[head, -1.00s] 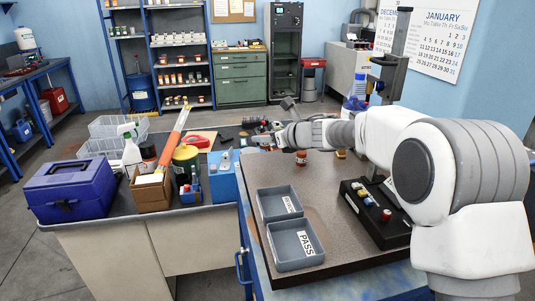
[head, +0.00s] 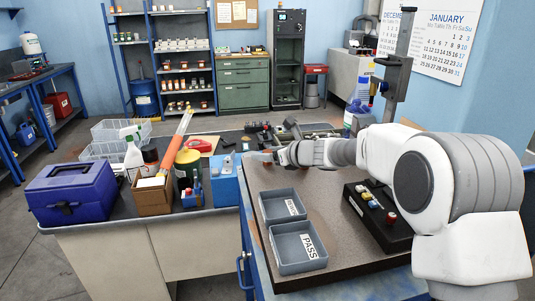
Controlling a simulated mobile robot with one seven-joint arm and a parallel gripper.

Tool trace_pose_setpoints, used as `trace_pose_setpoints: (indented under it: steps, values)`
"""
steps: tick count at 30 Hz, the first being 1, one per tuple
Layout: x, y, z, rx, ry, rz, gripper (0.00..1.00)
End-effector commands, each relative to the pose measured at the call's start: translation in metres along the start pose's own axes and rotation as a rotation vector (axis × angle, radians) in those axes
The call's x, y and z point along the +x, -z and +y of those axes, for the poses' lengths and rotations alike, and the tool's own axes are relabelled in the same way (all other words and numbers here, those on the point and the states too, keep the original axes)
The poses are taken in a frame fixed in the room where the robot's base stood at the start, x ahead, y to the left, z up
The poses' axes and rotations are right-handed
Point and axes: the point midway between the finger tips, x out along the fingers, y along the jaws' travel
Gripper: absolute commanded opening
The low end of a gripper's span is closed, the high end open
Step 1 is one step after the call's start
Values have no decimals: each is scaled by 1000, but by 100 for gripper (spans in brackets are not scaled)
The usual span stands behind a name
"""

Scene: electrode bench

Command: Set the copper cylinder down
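My gripper (head: 279,155) is low over the far left part of the speckled bench top (head: 345,245), at the end of my lowered arm. It is small and seen from behind, so I cannot tell whether its fingers are open or shut. I cannot make out a copper cylinder with certainty in or beside it; my wrist and forearm cover part of the bench there. A reddish cylinder (head: 391,218) stands in the black block (head: 402,240) on the right, apart from my gripper.
Two grey bins, a plain-ended one (head: 282,206) and one marked PASS (head: 298,248), sit at the front left of the bench top. Small pale and yellow pieces (head: 372,203) are in the black block. A blue box (head: 225,180) stands left of the bench.

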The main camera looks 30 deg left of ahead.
Motion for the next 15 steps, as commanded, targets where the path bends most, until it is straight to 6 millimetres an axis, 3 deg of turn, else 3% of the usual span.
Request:
trace_pose_setpoints:
  steps: [8, 15]
  values:
    - [-3, -5, 0, 0, 0, 0, 67]
    - [-42, -3, -1, 0, 4, -1, 67]
